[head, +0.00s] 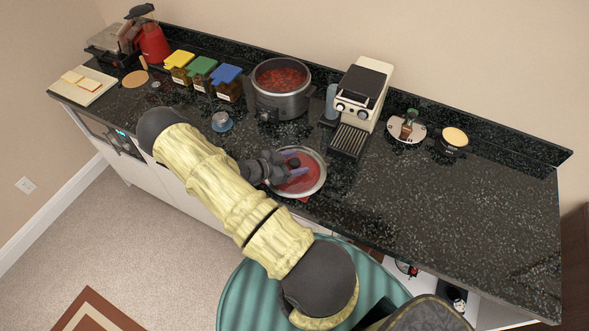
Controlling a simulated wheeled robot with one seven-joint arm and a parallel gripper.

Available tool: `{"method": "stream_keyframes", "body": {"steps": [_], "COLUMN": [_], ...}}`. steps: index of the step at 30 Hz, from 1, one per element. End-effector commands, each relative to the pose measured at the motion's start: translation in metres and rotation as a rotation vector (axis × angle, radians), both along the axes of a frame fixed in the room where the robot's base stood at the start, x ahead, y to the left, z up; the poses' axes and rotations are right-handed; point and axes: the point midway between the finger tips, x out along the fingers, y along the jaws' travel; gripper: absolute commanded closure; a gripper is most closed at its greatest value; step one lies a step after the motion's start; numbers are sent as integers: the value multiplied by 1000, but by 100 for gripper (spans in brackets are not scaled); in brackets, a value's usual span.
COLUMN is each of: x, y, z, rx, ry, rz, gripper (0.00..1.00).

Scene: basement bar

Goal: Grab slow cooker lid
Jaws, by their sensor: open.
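The slow cooker lid (312,184) lies on the dark counter near its front edge. It is round, with a pale metal rim and a reddish look through its middle. My gripper (294,163) reaches over the lid from the left. Its jaws are open, with the fingertips at the lid's dark knob; I cannot tell if they touch it. The gripper covers the lid's left part. The slow cooker (283,104) stands uncovered behind the lid, with red food inside.
A coffee machine (360,92) stands right of the slow cooker. Several jars with coloured lids (203,72) stand at the back left. The counter's right part (480,210) is clear.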

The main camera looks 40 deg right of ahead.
Motion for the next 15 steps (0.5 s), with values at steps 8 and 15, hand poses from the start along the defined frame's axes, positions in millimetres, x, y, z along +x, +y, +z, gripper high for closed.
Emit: {"method": "stream_keyframes", "body": {"steps": [8, 15], "x": [0, 0], "y": [0, 0], "z": [0, 1], "rx": [0, -2], "ry": [0, 0], "rz": [0, 0], "gripper": [62, 98]}}
